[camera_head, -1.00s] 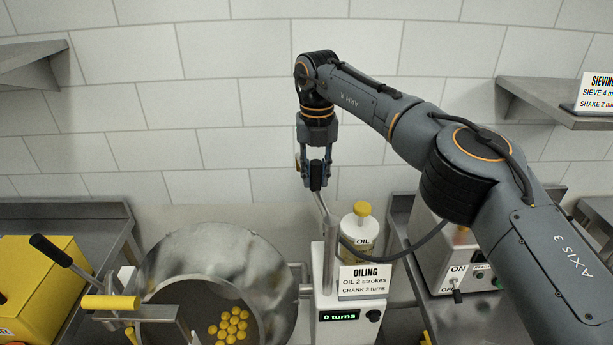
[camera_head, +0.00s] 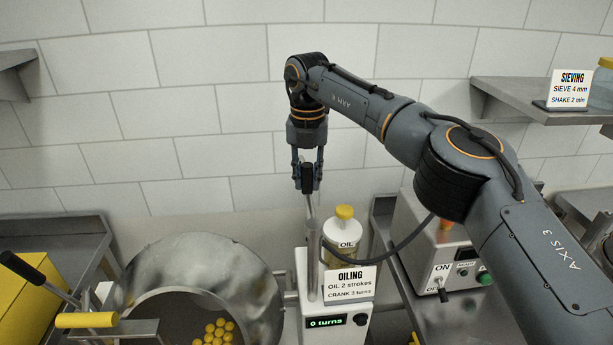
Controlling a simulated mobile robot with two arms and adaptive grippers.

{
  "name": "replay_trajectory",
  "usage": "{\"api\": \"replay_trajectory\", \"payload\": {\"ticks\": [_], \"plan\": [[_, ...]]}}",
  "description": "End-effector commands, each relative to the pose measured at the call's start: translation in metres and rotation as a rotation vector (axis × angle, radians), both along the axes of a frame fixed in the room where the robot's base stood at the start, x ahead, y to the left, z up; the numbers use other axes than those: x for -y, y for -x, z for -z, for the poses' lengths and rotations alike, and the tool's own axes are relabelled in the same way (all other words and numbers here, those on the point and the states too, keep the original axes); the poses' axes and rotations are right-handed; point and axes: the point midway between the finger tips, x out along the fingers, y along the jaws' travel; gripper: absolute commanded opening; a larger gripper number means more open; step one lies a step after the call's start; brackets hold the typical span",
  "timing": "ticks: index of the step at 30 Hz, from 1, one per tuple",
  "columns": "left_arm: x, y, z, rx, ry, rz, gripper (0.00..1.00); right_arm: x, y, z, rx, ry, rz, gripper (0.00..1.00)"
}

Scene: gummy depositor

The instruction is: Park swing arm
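The oiling unit (camera_head: 337,320) is a white box with a metal post (camera_head: 313,258), bottom centre. A thin metal rod, which looks like the swing arm (camera_head: 309,204), runs from the post's top up to a black grip (camera_head: 307,180). My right gripper (camera_head: 307,184) points down above the post, its fingers on both sides of the black grip and seemingly closed on it. Contact is too small to see clearly. My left gripper is not in view.
A steel pan (camera_head: 240,262) with yellow balls (camera_head: 213,335) stands left of the unit, with a yellow-handled crank (camera_head: 87,320) in front. An oil bottle (camera_head: 344,237) and OILING sign (camera_head: 350,283) are close beside the post. A switch box (camera_head: 445,262) stands right, under my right arm.

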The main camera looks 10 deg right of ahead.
Motion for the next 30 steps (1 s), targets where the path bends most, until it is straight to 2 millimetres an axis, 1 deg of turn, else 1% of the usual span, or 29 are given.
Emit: {"api": "replay_trajectory", "payload": {"ticks": [1, 2, 3, 11, 14, 17, 23, 30], "plan": [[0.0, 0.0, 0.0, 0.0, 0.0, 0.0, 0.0, 0.002, -0.001, -0.002, 0.003, 0.002, 0.004, 0.31], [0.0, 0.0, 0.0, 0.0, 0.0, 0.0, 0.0, 0.002, -0.001, -0.002, 0.003, 0.002, 0.004, 0.37], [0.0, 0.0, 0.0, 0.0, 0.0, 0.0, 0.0, 0.002, -0.001, -0.001, 0.003, 0.002, 0.003, 0.45], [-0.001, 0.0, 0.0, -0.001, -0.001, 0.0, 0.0, 0.001, 0.0, -0.001, 0.001, 0.001, 0.001, 0.46], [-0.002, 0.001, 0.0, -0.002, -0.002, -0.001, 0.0, 0.001, 0.0, -0.004, 0.001, 0.001, 0.001, 0.46], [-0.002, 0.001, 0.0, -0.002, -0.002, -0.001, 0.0, 0.0, 0.0, -0.015, 0.002, 0.0, 0.0, 0.46], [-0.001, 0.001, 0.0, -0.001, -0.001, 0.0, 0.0, 0.001, -0.001, -0.054, 0.003, -0.001, 0.003, 0.46], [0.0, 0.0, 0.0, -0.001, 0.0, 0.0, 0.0, 0.002, -0.001, -0.071, 0.002, 0.0, 0.003, 0.46]]}}
